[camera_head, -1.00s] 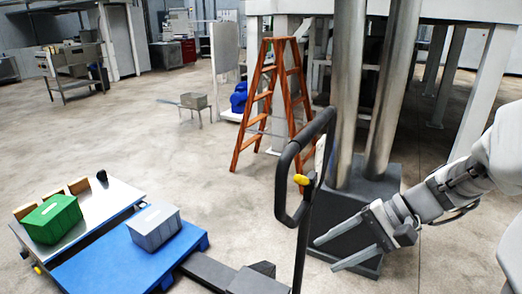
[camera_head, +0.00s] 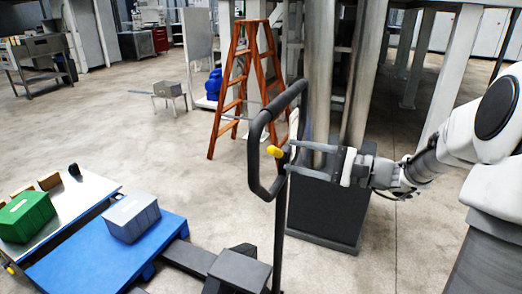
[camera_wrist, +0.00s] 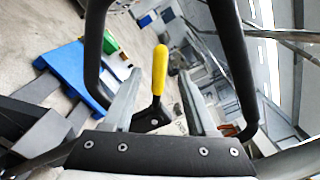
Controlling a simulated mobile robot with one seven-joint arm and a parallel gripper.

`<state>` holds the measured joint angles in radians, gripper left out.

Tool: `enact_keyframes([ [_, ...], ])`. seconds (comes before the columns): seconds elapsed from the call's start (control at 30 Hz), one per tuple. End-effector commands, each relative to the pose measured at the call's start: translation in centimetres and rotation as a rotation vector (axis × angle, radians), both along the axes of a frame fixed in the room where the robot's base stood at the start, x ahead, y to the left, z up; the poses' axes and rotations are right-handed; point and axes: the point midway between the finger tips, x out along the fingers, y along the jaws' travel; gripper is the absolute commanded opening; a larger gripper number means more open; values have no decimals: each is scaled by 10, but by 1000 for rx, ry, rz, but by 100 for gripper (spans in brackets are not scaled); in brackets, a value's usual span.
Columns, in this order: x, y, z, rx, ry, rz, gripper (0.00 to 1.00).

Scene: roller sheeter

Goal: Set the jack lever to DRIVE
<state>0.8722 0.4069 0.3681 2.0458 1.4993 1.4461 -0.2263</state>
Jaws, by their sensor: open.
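The jack lever (camera_head: 274,151) has a yellow grip and sits inside the black loop handle (camera_head: 254,155) of the pallet jack. In the wrist view the yellow lever (camera_wrist: 159,70) stands upright in the picture, with its dark base on a hub below. My gripper (camera_head: 288,157) is open, at the right side of the loop, with its fingertips close to the lever. In the wrist view its two fingers (camera_wrist: 158,78) appear on either side of the lever, with gaps on both sides. Lettering beside the lever base is too small to read.
The jack carries a blue pallet (camera_head: 85,262) with a grey bin (camera_head: 131,217). A green bin (camera_head: 26,215) sits on a cart (camera_head: 95,190) at left. An orange ladder (camera_head: 228,100) and metal columns on a dark block (camera_head: 325,210) stand behind.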

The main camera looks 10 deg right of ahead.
Motion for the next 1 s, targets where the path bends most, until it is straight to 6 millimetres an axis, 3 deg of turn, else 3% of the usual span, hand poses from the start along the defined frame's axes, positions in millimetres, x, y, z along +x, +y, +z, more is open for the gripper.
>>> enact_keyframes([
  [0.2, 25, 42, -1, 0, 0, 5, 57],
  [0.4, 42, 68, 0, -1, -1, 3, 57],
  [0.6, 49, 80, -1, -2, 1, 2, 57],
  [0.87, 50, 81, 0, -2, 1, 0, 57],
  [1.0, 50, 80, 0, -2, 1, 0, 36],
])
